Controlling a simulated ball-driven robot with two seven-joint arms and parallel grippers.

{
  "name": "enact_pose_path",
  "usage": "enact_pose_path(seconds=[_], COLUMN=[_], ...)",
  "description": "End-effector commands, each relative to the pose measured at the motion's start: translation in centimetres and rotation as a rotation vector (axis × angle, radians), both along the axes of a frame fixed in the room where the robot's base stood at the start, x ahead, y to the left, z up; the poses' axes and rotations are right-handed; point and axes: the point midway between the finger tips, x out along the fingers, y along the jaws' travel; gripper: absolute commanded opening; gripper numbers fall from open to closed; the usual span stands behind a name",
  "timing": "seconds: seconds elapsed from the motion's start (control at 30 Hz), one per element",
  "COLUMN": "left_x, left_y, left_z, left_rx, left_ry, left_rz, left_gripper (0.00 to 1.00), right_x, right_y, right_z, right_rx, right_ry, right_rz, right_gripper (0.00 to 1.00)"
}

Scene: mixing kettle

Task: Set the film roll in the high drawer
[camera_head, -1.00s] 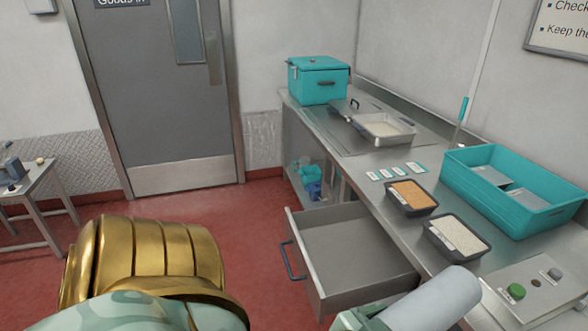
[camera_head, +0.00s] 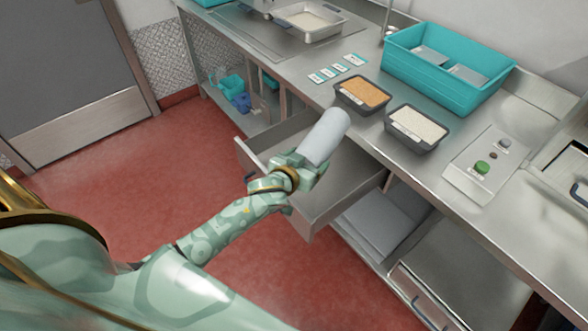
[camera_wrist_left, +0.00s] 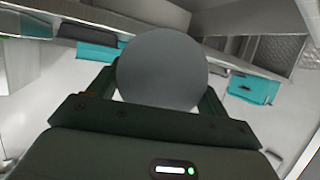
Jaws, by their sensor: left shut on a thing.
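The film roll (camera_head: 324,137) is a pale grey-white cylinder, tilted, held above the open high drawer (camera_head: 350,178). My left gripper (camera_head: 300,168) is shut on the lower end of the roll. In the left wrist view the roll's round grey end (camera_wrist_left: 162,68) sits between my left gripper's fingers (camera_wrist_left: 160,95). The drawer is pulled out under the counter and its visible floor is bare; the roll and my gripper hide part of it. My right gripper is not in view.
On the counter above the drawer stand a tray of orange grains (camera_head: 363,93) and a tray of white grains (camera_head: 416,128). A teal bin (camera_head: 446,75) and a control box with a green button (camera_head: 482,168) are behind and right. Red floor lies clear to the left.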

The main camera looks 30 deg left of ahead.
Motion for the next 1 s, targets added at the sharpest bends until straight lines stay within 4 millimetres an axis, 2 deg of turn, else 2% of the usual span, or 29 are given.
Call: enact_pose_path(seconds=[0.07, 0.1, 0.2, 0.3, 0.47, 0.53, 0.6, 0.7, 1.0], left_x=[0.7, 0.8, 1.2, 1.5, 1.7, 1.9, 1.8, 1.8, 1.8], left_y=[2.3, 2.8, 4.2, 5.2, 5.9, 6.6, 6.4, 6.4, 6.4], left_z=[-1.0, -2.3, -4.2, -5.3, -6.1, -7.1, -8.5, -9.7, -9.6], left_rx=[0.007, 0.003, 0.002, 0.000, 0.000, 0.000, -0.002, -0.001, -0.002], left_ry=[-0.003, -0.001, -0.001, -0.003, -0.004, -0.002, 0.000, -0.001, -0.004], left_rz=[0.000, 0.000, -0.001, -0.001, -0.001, 0.000, -0.002, -0.002, -0.002], left_gripper=[0.36, 0.36, 0.36, 0.36, 0.36, 0.36, 0.37, 0.37, 0.37], right_x=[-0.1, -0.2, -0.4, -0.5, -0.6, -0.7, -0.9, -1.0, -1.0], right_y=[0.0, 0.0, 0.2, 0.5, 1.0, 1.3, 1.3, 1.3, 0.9], right_z=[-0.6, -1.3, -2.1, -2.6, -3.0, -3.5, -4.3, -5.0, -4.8], right_rx=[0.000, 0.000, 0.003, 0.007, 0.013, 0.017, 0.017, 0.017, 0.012], right_ry=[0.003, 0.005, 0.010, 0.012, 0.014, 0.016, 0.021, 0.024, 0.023], right_rz=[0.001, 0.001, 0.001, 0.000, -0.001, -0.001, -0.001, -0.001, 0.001], right_gripper=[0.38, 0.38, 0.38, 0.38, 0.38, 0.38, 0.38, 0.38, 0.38])
